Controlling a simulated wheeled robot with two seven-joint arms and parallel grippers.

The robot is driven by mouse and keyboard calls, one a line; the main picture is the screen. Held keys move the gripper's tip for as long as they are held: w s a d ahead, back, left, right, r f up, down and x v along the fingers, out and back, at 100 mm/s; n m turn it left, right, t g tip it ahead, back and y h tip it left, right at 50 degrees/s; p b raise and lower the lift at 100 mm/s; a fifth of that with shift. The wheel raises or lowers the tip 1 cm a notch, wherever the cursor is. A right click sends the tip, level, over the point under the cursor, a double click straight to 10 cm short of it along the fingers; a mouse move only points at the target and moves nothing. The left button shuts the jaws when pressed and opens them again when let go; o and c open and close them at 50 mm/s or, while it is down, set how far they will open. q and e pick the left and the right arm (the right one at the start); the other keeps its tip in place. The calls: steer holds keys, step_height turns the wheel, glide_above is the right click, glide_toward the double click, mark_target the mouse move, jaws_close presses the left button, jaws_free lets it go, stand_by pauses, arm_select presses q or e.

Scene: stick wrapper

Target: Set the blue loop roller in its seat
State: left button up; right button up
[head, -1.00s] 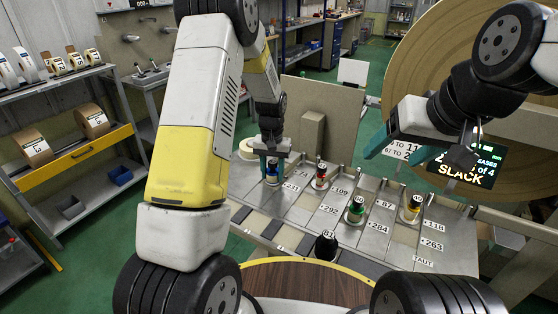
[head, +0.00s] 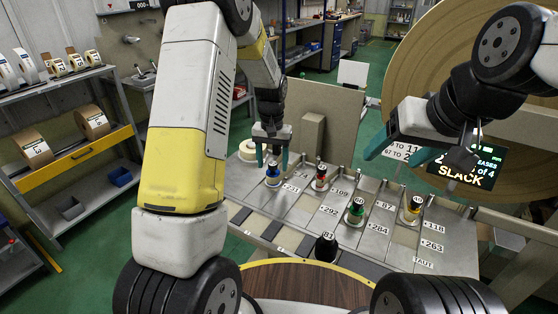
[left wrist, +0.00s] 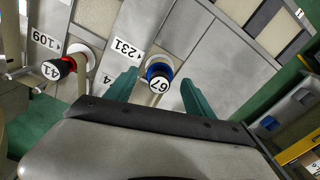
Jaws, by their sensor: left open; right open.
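The blue roller (head: 273,175), with a dark top, stands upright on the slotted grey board (head: 310,215) at its left end, near the label 231. In the left wrist view the blue roller (left wrist: 159,73) shows its top marked 67, on a pale round base. My left gripper (head: 272,163) is open above it, fingers apart on either side. In the left wrist view its fingers (left wrist: 158,95) show a gap to the roller on both sides. The roller's underside is hidden. My right gripper (head: 400,156) is open and empty over the board's right side.
A black peg marked 81 (head: 326,247) stands at the front edge. A screen (head: 470,165) reading SLACK stands at right.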

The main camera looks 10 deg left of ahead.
arm_select(q)
step_height(320, 180, up, 7)
steer(key=s+a+r+t+h, duration=0.1)
steer(key=s+r+t, duration=0.1)
steer(key=s+r, duration=0.55)
steer(key=s+r+t, duration=0.1)
steer(key=s+r, duration=0.2)
steer(key=s, duration=0.3)
steer(key=s+r+t, duration=0.1)
steer(key=s+r, duration=0.2)
steer(key=s, duration=0.3)
steer(key=s+a+r+t+h, duration=0.1)
steer(key=s+r+t, duration=0.1)
steer(key=s, duration=0.5)
steer(key=shift+r, duration=0.5)
